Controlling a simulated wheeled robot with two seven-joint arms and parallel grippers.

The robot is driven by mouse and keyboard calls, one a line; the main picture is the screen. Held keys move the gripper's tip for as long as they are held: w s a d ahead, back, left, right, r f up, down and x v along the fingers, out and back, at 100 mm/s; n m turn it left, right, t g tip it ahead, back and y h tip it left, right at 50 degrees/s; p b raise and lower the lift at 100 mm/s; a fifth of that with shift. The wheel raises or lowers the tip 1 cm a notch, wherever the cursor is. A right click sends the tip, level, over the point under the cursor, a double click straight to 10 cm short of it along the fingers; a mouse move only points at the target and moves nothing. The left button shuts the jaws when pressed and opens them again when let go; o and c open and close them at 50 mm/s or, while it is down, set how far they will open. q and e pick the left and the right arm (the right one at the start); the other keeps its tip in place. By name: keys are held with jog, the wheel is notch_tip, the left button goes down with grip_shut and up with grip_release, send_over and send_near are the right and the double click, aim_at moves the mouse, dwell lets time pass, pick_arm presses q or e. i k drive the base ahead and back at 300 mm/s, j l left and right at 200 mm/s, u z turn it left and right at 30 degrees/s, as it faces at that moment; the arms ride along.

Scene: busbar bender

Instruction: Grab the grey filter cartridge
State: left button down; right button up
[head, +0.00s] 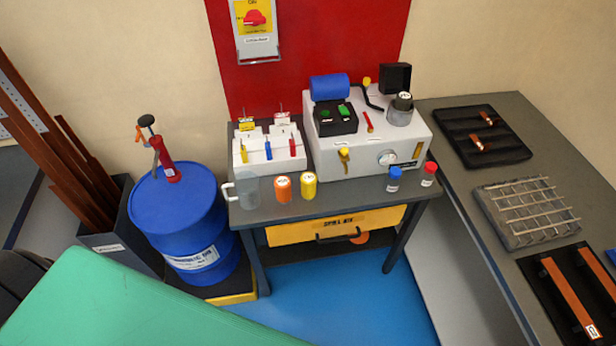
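What looks like the grey filter cartridge (404,101) has a dark grey rim and a pale label on top. It sits upright in a light grey cup-like holder (400,117) at the right end of the machine's top. Only its upper part shows; the rest is hidden in the holder. A black square lid (396,78) stands raised behind it. The grey machine (365,150) rests on the dark workbench (330,196). Neither of my grippers is in view.
An orange canister (283,190), a yellow canister (309,187) and a clear jug (247,192) stand along the bench front. Blue-capped (394,180) and red-capped bottles (429,175) stand at right. A blue drum (180,220) is at left. Blue floor (330,300) lies open in front.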

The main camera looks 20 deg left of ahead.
aim_at(403, 99)
jog(key=i+j+z, duration=0.2)
jog(key=z, duration=0.2)
jog(key=i+j+z, duration=0.15)
jog(key=j+z, duration=0.7)
jog(key=i+l, duration=0.05)
